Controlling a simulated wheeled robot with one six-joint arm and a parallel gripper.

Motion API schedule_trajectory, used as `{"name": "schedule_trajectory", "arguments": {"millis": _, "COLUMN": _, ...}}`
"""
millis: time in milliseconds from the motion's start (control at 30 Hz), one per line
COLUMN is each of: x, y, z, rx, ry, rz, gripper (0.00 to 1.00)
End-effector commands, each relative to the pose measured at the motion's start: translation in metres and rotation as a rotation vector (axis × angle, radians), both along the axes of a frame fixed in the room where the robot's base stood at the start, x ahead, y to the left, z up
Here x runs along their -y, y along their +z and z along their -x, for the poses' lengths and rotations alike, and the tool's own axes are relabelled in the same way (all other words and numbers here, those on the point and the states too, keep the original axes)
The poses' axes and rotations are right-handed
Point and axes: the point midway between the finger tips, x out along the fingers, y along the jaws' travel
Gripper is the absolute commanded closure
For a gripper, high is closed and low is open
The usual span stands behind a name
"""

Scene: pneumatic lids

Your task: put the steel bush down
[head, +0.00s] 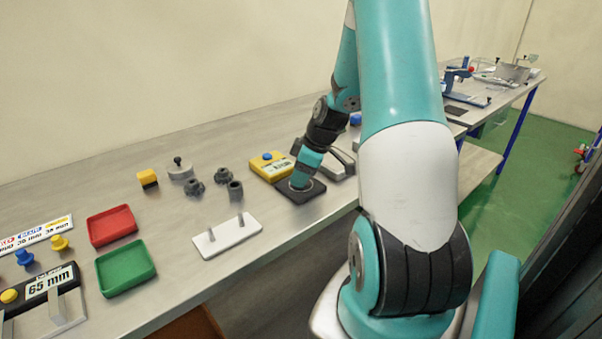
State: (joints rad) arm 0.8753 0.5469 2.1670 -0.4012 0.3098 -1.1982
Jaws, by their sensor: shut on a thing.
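My gripper (301,178) is low over a dark square pad (290,197) near the front edge of the bench, pointing down. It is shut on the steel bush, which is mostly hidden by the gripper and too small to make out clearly. I cannot tell whether the bush touches the pad. A pale round edge shows around the gripper's tip on the pad.
A yellow box with a display and blue button (270,166) stands just behind the pad. To the left are grey fittings (235,190), a white plate with two pegs (227,236), a red tray (112,225) and a green tray (126,268).

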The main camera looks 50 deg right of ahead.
Motion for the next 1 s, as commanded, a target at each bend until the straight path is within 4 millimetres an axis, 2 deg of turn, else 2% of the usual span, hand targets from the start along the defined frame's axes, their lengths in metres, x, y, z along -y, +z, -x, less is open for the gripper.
{"name": "schedule_trajectory", "arguments": {"millis": 333, "x": 0.000, "y": -0.004, "z": 0.000, "rx": 0.000, "ry": 0.000, "rz": 0.001, "gripper": 0.90}}
{"name": "schedule_trajectory", "arguments": {"millis": 367, "x": 0.000, "y": -0.003, "z": 0.000, "rx": 0.000, "ry": 0.000, "rz": 0.001, "gripper": 0.55}}
{"name": "schedule_trajectory", "arguments": {"millis": 433, "x": 0.000, "y": -0.003, "z": 0.000, "rx": 0.000, "ry": 0.000, "rz": 0.000, "gripper": 0.39}}
{"name": "schedule_trajectory", "arguments": {"millis": 467, "x": 0.000, "y": -0.003, "z": 0.000, "rx": 0.000, "ry": 0.000, "rz": 0.000, "gripper": 0.37}}
{"name": "schedule_trajectory", "arguments": {"millis": 800, "x": 0.001, "y": 0.003, "z": 0.000, "rx": 0.002, "ry": -0.001, "rz": 0.001, "gripper": 0.37}}
{"name": "schedule_trajectory", "arguments": {"millis": 867, "x": 0.002, "y": 0.009, "z": 0.003, "rx": 0.002, "ry": -0.002, "rz": 0.002, "gripper": 0.37}}
{"name": "schedule_trajectory", "arguments": {"millis": 1000, "x": 0.008, "y": 0.034, "z": 0.012, "rx": 0.004, "ry": -0.004, "rz": 0.005, "gripper": 0.37}}
